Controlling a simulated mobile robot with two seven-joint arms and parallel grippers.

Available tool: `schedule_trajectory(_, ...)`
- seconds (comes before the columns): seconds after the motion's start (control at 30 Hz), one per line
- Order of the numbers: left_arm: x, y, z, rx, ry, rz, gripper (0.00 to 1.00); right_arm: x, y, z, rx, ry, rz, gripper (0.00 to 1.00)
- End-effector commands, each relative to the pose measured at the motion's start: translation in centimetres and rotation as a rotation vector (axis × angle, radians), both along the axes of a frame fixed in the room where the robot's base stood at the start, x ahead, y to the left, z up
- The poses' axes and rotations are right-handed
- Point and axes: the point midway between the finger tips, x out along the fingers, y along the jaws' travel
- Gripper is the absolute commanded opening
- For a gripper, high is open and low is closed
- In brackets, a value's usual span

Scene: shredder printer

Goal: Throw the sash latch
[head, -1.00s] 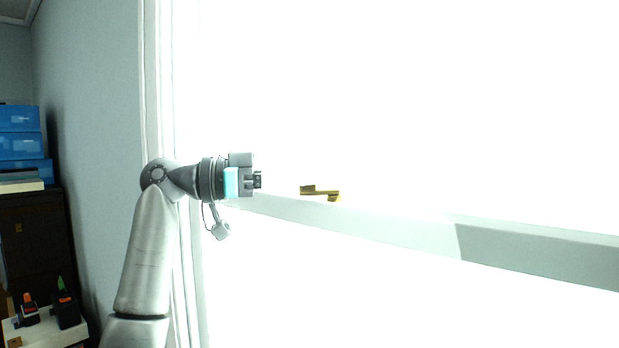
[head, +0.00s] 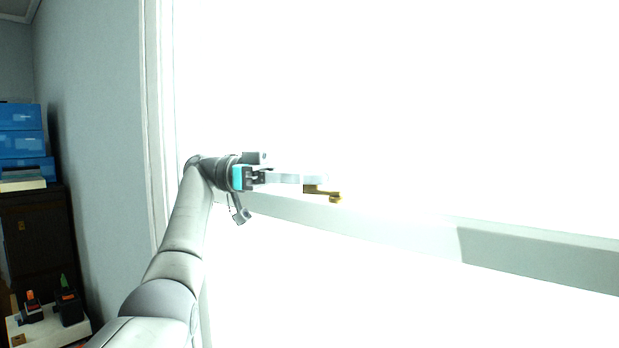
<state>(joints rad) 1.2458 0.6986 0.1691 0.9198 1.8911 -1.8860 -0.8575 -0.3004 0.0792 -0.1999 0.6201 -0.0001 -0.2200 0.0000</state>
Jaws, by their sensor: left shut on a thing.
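The brass sash latch (head: 323,193) sits on the white meeting rail of the window, near the middle of the head view. My left gripper (head: 316,181) reaches in from the left, with its long pale fingers pointing right. The fingertips are at the latch's left part and hide some of it. The gripper is shut on the latch. The latch's right end shows clear of the fingers. My right gripper is not in view.
The window rail (head: 400,222) runs from the gripper toward the lower right. Bright glass fills the area above and below it. Blue boxes (head: 20,144) stand on a dark cabinet (head: 35,235) at the far left, with small items on a white surface below.

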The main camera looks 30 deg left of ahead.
Motion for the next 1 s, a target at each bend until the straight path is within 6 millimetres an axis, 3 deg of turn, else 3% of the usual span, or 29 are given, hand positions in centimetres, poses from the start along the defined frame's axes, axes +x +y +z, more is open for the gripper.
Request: schedule_trajectory(1.0, 0.44, 0.0, -0.34, 0.007, 0.008, -0.104, 0.0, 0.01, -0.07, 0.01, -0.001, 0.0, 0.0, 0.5)
